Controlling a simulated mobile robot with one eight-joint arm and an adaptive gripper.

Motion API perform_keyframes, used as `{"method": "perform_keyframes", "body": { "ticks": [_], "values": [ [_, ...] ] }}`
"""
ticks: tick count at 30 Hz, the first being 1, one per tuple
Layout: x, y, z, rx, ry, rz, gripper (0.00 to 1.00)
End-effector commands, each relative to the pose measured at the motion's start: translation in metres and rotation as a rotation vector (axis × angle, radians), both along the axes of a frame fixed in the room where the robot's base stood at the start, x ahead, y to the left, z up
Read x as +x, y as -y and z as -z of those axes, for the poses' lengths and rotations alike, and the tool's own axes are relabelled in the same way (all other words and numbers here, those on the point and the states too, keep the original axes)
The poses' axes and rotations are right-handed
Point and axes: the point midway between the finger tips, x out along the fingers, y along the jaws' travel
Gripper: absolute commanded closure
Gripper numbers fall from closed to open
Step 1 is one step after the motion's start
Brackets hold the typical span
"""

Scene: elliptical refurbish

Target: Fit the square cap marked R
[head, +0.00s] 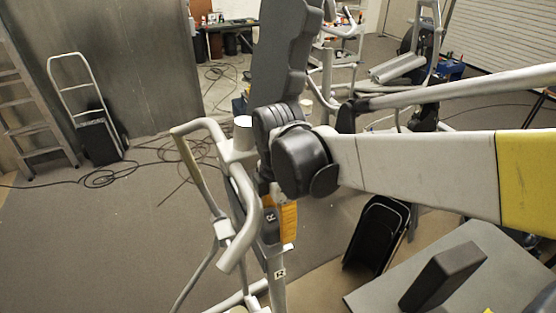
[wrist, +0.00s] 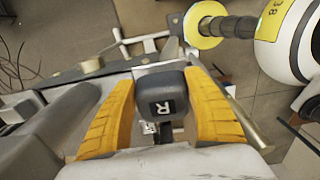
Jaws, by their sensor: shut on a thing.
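The dark square cap (wrist: 162,92) with a white R mark is between the orange fingers of my gripper (wrist: 160,84) in the wrist view. The gripper is shut on it. In the head view the cap (head: 270,228) shows beside an orange finger (head: 288,218), with its R facing the camera. A grey upright post (head: 277,262) with a small R label (head: 280,273) stands just below the cap. A white label (wrist: 150,128) also shows below the cap in the wrist view. I cannot tell whether the cap touches the post or sits in it.
The grey elliptical frame's tubes and handle (head: 240,225) stand close left of my gripper. A black tray-like part (head: 377,235) is at right, near a grey table (head: 475,238) bearing a dark block (head: 443,277). Cables (head: 130,172) lie on open floor at left.

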Motion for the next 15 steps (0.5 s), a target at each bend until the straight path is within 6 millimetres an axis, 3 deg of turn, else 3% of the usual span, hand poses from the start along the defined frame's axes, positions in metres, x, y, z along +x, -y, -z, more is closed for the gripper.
{"method": "perform_keyframes", "body": {
  "ticks": [15],
  "values": [
    [0.0000,0.0000,0.0039,0.000,0.000,0.000,0.63]
  ]
}}
